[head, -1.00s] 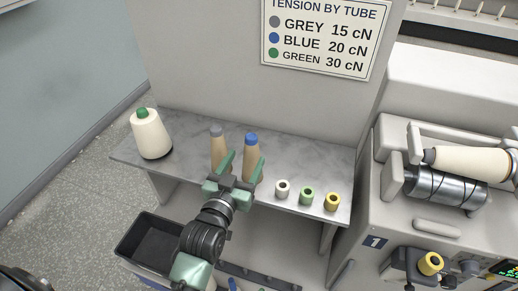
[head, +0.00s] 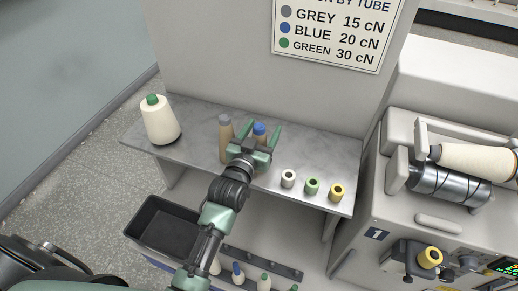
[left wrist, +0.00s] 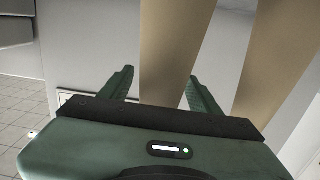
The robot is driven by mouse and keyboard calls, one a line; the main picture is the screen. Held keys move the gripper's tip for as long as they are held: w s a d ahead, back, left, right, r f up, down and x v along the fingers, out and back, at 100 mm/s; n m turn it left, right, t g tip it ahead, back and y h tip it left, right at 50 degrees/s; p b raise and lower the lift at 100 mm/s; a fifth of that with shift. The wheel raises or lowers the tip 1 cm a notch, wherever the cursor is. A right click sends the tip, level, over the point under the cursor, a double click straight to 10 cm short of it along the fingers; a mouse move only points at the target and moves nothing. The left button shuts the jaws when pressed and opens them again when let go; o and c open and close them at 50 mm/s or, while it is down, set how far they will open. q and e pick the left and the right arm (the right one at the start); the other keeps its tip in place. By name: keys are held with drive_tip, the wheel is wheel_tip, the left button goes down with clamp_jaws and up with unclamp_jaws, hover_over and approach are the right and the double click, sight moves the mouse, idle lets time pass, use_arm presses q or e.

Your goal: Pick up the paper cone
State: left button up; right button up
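Two tan paper cones stand upright on the grey shelf (head: 200,142), one with a grey tip (head: 225,140) and one with a blue tip (head: 259,130). My left gripper (head: 262,131) is open, with its green fingers on either side of the blue-tipped cone; its palm hides that cone's lower part. In the left wrist view, a tan cone (left wrist: 170,45) shows between the open fingers, and the other tan cone (left wrist: 280,50) is to its right. I cannot tell whether the fingers touch the cone. My right gripper is not in view.
A cream yarn cone with a green tip (head: 160,122) stands at the shelf's left. White (head: 288,178), green (head: 312,186) and yellow (head: 337,191) bobbins stand at the right. A black bin (head: 150,222) is below. The winding machine (head: 400,225) is at right.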

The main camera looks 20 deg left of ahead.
use_arm(q)
clamp_jaws()
drive_tip(key=shift+r, duration=0.1)
